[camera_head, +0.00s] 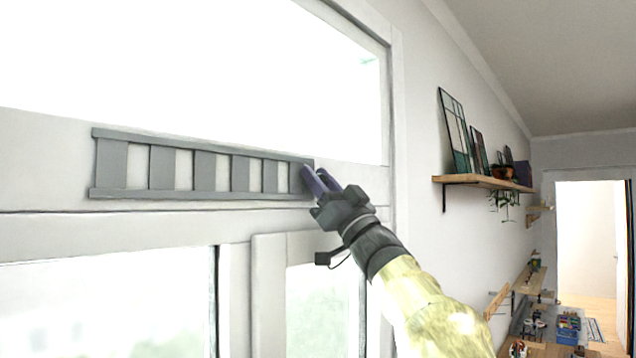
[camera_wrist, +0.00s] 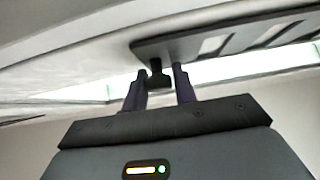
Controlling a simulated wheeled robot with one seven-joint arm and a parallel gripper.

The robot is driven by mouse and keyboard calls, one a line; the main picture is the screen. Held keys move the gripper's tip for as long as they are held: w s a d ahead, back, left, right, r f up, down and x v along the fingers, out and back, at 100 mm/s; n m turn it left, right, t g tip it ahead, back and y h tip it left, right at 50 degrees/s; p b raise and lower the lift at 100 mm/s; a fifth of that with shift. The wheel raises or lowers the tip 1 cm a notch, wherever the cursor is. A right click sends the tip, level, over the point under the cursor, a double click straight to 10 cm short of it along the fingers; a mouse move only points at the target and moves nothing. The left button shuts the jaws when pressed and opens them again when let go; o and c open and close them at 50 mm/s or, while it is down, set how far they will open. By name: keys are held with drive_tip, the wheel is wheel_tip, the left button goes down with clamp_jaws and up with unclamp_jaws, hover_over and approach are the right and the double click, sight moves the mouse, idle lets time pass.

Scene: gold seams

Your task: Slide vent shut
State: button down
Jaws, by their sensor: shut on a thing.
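The vent (camera_head: 170,194) is a long grey slatted strip on the white window frame's crossbar. Pale gaps show between its grey slats, so it looks open. My gripper (camera_head: 308,178) is at the vent's right end, with its purple fingers against it. In the wrist view, the vent's grey underside (camera_wrist: 185,42) runs off to the upper right. A small dark knob (camera_wrist: 156,76) hangs from its near end, between the two fingers of my gripper (camera_wrist: 158,82). My gripper is shut on this knob. In the head view the fingers hide the knob.
A bright window pane (camera_head: 200,70) lies above the vent, and more panes lie below. A wooden shelf (camera_head: 485,182) with frames and plants is on the wall at right. A cluttered bench (camera_head: 540,325) stands lower right, far back. Space around my arm looks clear.

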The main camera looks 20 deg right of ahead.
drive_tip(key=c, duration=1.3)
unclamp_jaws()
drive_tip(key=shift+a, duration=0.1)
drive_tip(key=shift+o, duration=0.5)
drive_tip(key=shift+s+a, duration=0.15)
drive_tip(key=shift+d+f, duration=0.2)
drive_tip(key=shift+f, duration=0.05)
drive_tip(key=b+v, duration=0.9)
drive_tip(key=v, duration=0.8)
drive_tip(key=shift+b, duration=0.4)
